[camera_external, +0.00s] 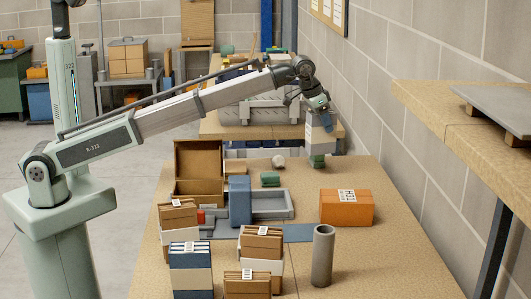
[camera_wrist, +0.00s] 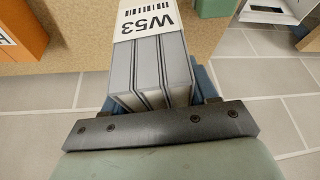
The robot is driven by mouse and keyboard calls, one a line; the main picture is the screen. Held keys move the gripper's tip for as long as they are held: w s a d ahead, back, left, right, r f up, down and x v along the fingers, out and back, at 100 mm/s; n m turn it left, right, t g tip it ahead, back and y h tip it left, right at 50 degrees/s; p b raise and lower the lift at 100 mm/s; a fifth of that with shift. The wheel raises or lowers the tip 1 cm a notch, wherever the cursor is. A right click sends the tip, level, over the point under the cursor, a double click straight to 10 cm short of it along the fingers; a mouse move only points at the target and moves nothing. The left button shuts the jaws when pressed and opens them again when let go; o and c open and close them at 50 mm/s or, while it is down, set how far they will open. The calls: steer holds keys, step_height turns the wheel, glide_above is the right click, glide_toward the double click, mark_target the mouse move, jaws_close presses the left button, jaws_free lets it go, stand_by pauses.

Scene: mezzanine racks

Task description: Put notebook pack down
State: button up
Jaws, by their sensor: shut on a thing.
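The notebook pack (camera_wrist: 150,70) is a block of grey notebooks with a white band marked W53. It fills the middle of the wrist view. My gripper (camera_external: 319,112) is shut on it, with blue finger parts showing beside it in the wrist view. In the external view the held pack (camera_external: 320,124) hangs below my gripper at the far end of the near table, close to the wall. A green block (camera_external: 317,160) shows just below the pack; I cannot tell whether they touch.
On the near table (camera_external: 400,270) stand an orange box (camera_external: 335,208), a grey cylinder (camera_external: 322,258), a grey tray (camera_external: 272,214), an open carton (camera_external: 199,160) and several banded packs (camera_external: 190,280). A blue mat (camera_external: 299,233) lies flat. A shelf (camera_external: 430,105) juts out at right.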

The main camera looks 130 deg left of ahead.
mark_target(311, 113)
steer(key=shift+w+f+m+t+h, duration=0.2)
steer(key=shift+f+m, duration=0.25)
steer(key=shift+f, duration=1.15)
steer(key=shift+w+f+m+t+h, duration=0.15)
steer(key=shift+w+f+m, duration=0.2)
steer(key=shift+f, duration=1.2)
steer(key=shift+w+f+m+t+h, duration=0.15)
steer(key=shift+f+m, duration=0.35)
steer(key=shift+f, duration=1.1)
steer(key=shift+f, duration=0.15)
steer(key=o, duration=1.4)
steer(key=v, duration=1.2)
